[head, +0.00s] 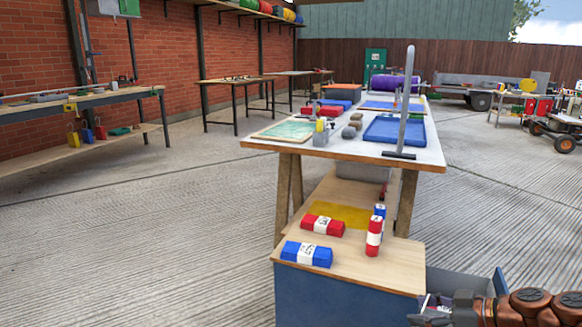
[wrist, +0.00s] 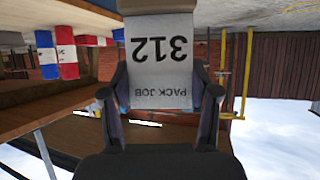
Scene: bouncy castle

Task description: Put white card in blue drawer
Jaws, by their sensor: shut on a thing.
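The white card (wrist: 160,50) fills the upper middle of the wrist view and reads "312 PACK JOB" upside down. My gripper (wrist: 160,92) is shut on it, with one dark finger at each side. In the head view my gripper (head: 432,312) is at the bottom right, low beside the blue cabinet (head: 345,298); the card is too small to make out clearly there. The blue drawer (head: 468,283) sticks out from the cabinet's right side, open, behind my gripper. Its inside is mostly hidden by my arm and the frame edge.
A long table (head: 270,142) with blue trays stands behind.

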